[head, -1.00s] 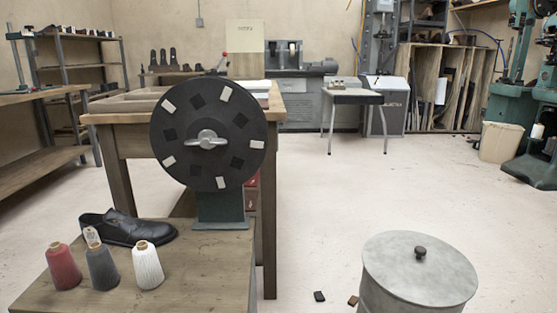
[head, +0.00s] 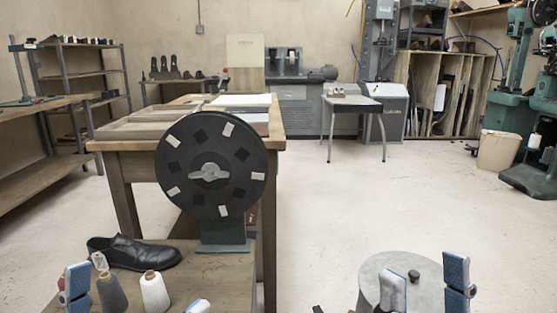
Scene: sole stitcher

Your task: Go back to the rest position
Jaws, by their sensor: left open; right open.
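My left gripper (head: 138,289) is at the bottom left of the head view. Its blue-and-white fingers are spread wide apart, in front of the cones on the low bench. My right gripper (head: 425,276) is at the bottom right. Its fingers are apart, in front of the grey round bin (head: 372,272). I see nothing held in either gripper. The arms behind both are below the frame.
The low wooden bench (head: 222,290) carries a black shoe (head: 133,253), a grey cone (head: 112,291), a white cone (head: 154,292) and a dark wheel (head: 187,180) on a green stand. A wooden table (head: 120,185) stands behind. The floor (head: 350,205) in the middle is clear.

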